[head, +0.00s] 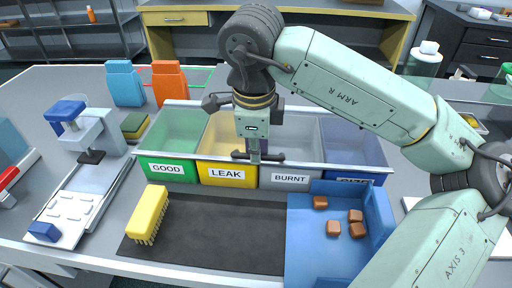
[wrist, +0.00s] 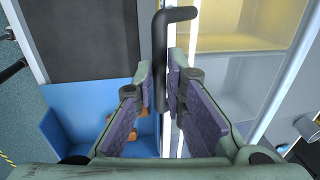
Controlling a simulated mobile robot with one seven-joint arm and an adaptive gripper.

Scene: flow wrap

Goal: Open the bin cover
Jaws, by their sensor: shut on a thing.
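The bin cover (head: 308,161) looks clear with a pale rim and lies over a row of bins. Its dark handle (head: 275,157) is at the front edge, near the middle. My gripper (head: 254,152) points down at the handle and is shut on it. In the wrist view the black handle (wrist: 160,45) runs between the two purple-padded fingers (wrist: 164,100). Under the cover are the green GOOD bin (head: 167,168), the yellow LEAK bin (head: 227,174), the grey BURNT bin (head: 290,178) and a blue bin (head: 358,180) whose label is partly hidden.
A dark mat (head: 205,235) lies in front of the bins, with a yellow brush (head: 149,212) on it. A blue tray (head: 305,255) holds several brown pieces (head: 333,227). Blue (head: 125,84) and orange (head: 169,81) containers stand behind left, beside a white device (head: 100,130).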

